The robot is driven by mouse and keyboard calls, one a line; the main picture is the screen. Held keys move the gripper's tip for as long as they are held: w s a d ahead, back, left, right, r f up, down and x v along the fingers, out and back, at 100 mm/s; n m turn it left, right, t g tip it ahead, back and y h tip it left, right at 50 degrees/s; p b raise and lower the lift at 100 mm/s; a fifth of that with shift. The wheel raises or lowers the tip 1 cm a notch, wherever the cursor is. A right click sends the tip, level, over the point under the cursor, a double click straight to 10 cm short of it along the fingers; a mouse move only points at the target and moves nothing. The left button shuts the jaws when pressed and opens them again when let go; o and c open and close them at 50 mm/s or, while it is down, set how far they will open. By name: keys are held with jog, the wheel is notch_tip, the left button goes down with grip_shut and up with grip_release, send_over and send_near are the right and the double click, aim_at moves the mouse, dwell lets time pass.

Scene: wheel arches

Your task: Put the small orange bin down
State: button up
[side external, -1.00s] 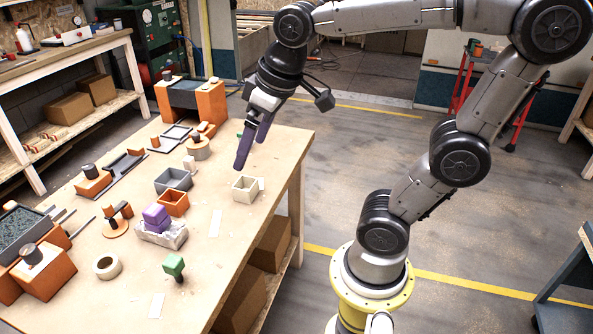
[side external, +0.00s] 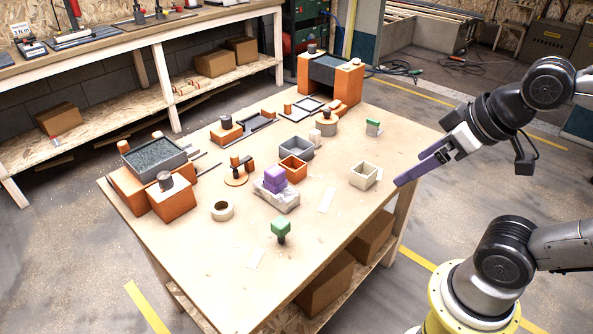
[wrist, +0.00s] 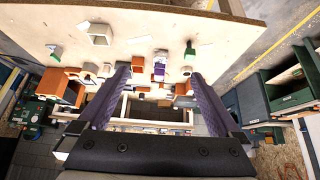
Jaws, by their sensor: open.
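The small orange bin (side external: 293,169) stands upright and open-topped on the wooden table (side external: 340,235). It sits between the grey bin (side external: 296,147) and a purple block (side external: 275,179) on a pale rough base. It looks empty. My gripper (side external: 398,182) has long purple fingers. They are apart and empty, above the table's right edge, past the white bin (side external: 363,175) and well clear of the orange bin. In the wrist view the two fingers of my gripper (wrist: 159,73) are spread wide with nothing held between them.
A green block on a dark stem (side external: 281,229) stands near the front edge, and a tape-like ring (side external: 222,210) lies to its left. Orange blocks with a grey tray (side external: 154,160) fill the left corner. The front of the table is mostly clear.

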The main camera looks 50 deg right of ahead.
jog(key=w+d+r+t, duration=0.1)
jog(key=w+r+t, duration=0.45)
jog(key=w, duration=0.65)
jog(key=w+d+f+n+t, duration=0.1)
jog(key=w+d+n+t, duration=0.15)
jog(key=w, duration=0.85)
jog(key=d+f, duration=0.2)
jog(key=f, duration=0.6)
jog(key=d+f+m+g, duration=0.1)
jog(key=f, duration=0.7)
jog(key=d+f+m, duration=0.1)
jog(key=d+f, duration=0.1)
jog(key=f, duration=0.6)
jog(key=shift+d+f+m, duration=0.25)
jog(key=shift+d+f, duration=0.1)
jog(key=shift+f, duration=0.05)
send_near(286, 163)
jog(key=x, duration=0.4)
jog(key=shift+w+f, duration=0.1)
jog(key=shift+w, duration=0.2)
jog(key=c, duration=1.5)
